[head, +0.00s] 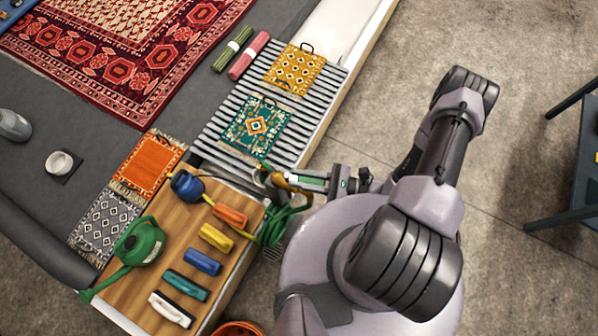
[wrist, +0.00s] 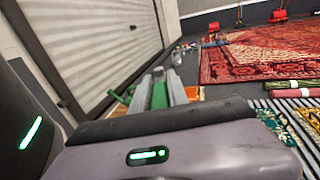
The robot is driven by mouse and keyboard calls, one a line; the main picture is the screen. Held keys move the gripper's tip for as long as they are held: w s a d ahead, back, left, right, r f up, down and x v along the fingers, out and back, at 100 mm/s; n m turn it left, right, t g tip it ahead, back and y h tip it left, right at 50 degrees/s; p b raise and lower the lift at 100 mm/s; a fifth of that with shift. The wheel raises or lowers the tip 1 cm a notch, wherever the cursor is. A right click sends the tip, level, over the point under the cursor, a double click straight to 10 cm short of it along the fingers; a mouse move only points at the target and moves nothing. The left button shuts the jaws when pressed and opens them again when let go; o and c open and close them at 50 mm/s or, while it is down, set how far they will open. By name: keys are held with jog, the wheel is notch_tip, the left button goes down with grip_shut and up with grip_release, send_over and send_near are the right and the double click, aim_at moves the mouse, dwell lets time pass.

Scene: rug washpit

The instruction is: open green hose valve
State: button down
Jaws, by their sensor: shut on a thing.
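The green hose valve shows in the head view as a green lever (head: 308,181) beside brass-orange pipework (head: 283,178), at the right corner of the wooden bench. My gripper (head: 300,181) reaches it from the right, its fingers on either side of the lever. In the wrist view, the green lever (wrist: 158,96) stands between the two grey fingers of my gripper (wrist: 159,88), which is shut on it. A coiled green hose (head: 277,226) hangs below the valve.
The wooden bench (head: 190,225) holds several coloured brushes and a green watering can (head: 139,242). A slatted rack (head: 213,138) with small rugs lies behind the valve. A dark table (head: 570,210) stands far right; the concrete floor between is clear.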

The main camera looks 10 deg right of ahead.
jog(key=shift+s+a+m+t+h, duration=0.1)
jog(key=shift+s+m+t+h, duration=0.15)
jog(key=shift+m+t, duration=0.35)
jog(key=c, duration=1.3)
grip_release()
